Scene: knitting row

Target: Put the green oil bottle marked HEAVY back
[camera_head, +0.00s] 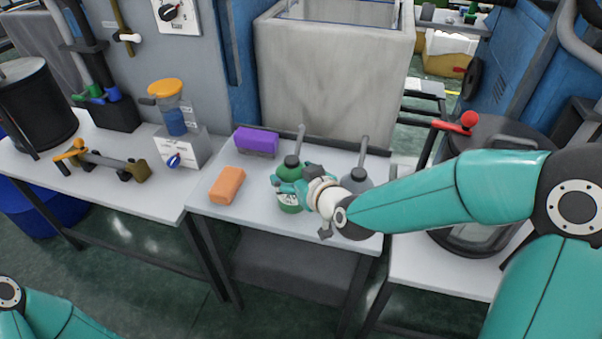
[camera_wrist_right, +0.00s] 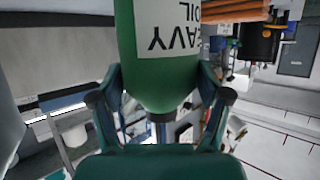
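The green oil bottle (camera_head: 290,201) is upright at the middle table, with a pale label low on its body and a grey spout on top. In the right wrist view the bottle (camera_wrist_right: 160,75) shows upside down, with "HEAVY" and "OIL" on its label. My right gripper (camera_head: 292,186) has its fingers on both sides of the bottle, seemingly touching it, near its shoulder. I cannot tell whether its base rests on the table. My left gripper is out of view; only part of the left arm shows at bottom left.
A grey bottle (camera_head: 356,180) with a spout stands close to the right, partly hidden by my right gripper. An orange block (camera_head: 227,185) and a purple block (camera_head: 256,141) lie to the left on the table (camera_head: 225,210). A concrete tub (camera_head: 330,75) stands behind.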

